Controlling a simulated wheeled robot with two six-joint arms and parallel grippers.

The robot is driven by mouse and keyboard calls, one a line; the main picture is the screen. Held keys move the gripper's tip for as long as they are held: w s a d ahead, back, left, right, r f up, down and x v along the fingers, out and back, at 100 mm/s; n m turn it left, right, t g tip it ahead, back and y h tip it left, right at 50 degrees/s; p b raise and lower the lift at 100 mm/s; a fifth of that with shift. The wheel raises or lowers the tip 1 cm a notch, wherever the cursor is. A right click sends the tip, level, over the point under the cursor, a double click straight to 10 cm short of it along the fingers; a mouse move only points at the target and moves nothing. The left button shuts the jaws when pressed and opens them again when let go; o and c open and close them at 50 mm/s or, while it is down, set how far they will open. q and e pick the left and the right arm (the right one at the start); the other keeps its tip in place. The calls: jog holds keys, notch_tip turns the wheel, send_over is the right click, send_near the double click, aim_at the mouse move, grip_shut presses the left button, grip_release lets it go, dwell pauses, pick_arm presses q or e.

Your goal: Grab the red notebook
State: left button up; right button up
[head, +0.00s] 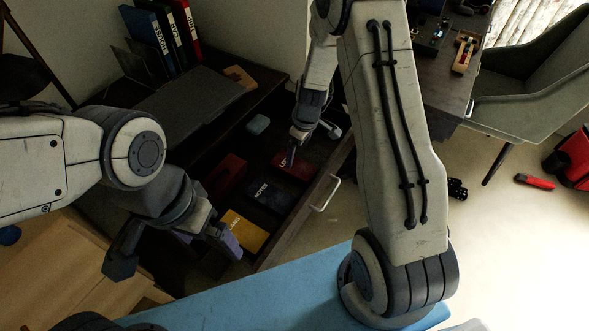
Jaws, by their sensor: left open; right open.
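A red notebook with pale lettering (284,172) lies in the open drawer (305,203), near its right side. My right gripper (294,152) is directly above it and covers part of it; it is open, and I cannot tell whether it touches the notebook. My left gripper (176,253) is open and empty, with its fingers wide apart, by the drawer's front left and near a yellow book (243,232).
The drawer also holds a dark book marked NOTES (268,195) and a dark red item (226,174). Binders (162,40) and a grey laptop-like slab (185,100) stand on the desk. A cardboard box (65,265) is at lower left. A chair (525,85) stands at right.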

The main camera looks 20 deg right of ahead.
aim_at(294, 166)
jog(key=f, duration=0.2)
jog(key=w+f, duration=0.1)
jog(key=f, duration=0.4)
jog(key=shift+w+a, duration=0.2)
jog(key=shift+a, duration=0.15)
jog(key=c, duration=1.3)
